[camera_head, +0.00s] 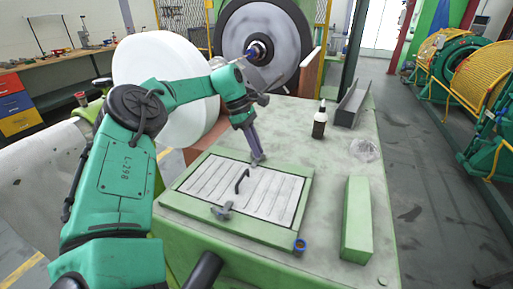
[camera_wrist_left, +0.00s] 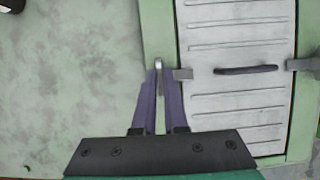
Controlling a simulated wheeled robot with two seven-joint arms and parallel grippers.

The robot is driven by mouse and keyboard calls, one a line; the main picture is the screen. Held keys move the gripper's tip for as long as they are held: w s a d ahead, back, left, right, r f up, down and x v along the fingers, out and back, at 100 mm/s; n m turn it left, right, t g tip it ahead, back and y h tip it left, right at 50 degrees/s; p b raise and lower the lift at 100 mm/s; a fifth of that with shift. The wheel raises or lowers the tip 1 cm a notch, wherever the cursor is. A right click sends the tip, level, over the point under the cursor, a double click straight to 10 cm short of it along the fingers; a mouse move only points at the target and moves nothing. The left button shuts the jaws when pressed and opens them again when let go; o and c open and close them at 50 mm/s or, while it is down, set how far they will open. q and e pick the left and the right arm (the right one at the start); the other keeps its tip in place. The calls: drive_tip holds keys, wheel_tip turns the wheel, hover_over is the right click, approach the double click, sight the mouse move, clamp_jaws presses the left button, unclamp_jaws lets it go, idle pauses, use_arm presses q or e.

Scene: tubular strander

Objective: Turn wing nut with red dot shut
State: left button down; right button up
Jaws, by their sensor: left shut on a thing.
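A ribbed metal cover (camera_head: 265,194) with a dark handle (camera_head: 242,181) lies in a green frame (camera_head: 178,202) on the green bench. A grey wing nut (camera_wrist_left: 158,66) sits at the cover's far edge in the head view, and its bar reaches over the cover's edge in the left wrist view. My left gripper (camera_head: 257,158) points down at it, its two purple fingers (camera_wrist_left: 160,88) shut on it. A second grey wing nut (camera_head: 221,211) is at the near edge; it also shows in the left wrist view (camera_wrist_left: 304,64). I see no red dot on either.
On the bench stand a dark bottle (camera_head: 320,120), a grey channel piece (camera_head: 352,103), a clear crumpled item (camera_head: 364,150) and a green block (camera_head: 356,220). A blue ring (camera_head: 300,246) lies near the frame's corner. A large white reel (camera_head: 160,75) stands behind my left arm.

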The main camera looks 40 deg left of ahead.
use_arm(q)
drive_tip(key=c, duration=1)
unclamp_jaws()
drive_tip(key=shift+o, duration=0.2)
drive_tip(key=p+v, duration=0.4)
drive_tip(key=v, duration=1)
drive_tip(key=shift+r, duration=0.3)
